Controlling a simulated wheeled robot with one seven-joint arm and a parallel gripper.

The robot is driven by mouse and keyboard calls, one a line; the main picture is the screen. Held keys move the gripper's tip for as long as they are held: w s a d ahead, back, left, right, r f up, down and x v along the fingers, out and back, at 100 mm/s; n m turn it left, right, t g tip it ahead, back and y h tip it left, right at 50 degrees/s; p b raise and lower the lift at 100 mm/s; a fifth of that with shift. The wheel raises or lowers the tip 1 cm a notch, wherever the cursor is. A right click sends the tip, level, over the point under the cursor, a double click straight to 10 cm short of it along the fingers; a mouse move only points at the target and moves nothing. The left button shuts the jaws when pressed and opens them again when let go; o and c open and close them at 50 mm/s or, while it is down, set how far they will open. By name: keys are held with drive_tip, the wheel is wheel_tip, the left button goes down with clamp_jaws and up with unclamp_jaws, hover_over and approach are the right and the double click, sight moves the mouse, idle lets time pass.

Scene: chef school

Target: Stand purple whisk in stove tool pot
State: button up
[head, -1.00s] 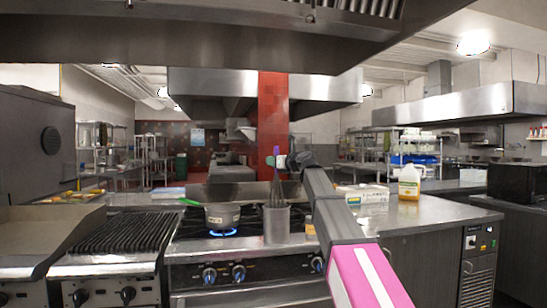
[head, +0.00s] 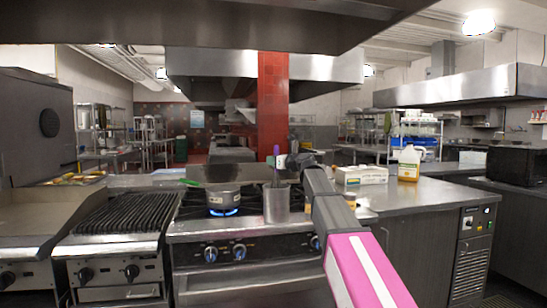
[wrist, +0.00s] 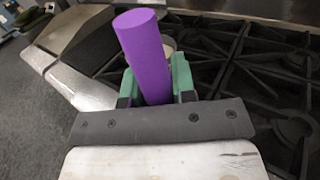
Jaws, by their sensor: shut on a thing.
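The purple whisk (head: 276,151) is held upright by its handle. Its purple handle also fills the middle of the wrist view (wrist: 143,50). My gripper (head: 278,161) is shut on the handle, with a green finger on each side of it in the wrist view (wrist: 155,85). The grey metal tool pot (head: 277,206) stands on the stove, directly below my gripper in the head view. The whisk's lower part reaches the pot's rim. The wire end is hidden by the pot wall, and I cannot see how deep it sits.
A saucepan with a green handle (head: 222,199) stands over a lit blue flame just left of the tool pot. A ridged grill (head: 125,213) is further left. A yellow jug (head: 409,164) and a box (head: 361,174) stand on the right counter.

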drive_tip(key=shift+f, duration=0.35)
drive_tip(key=o, duration=1)
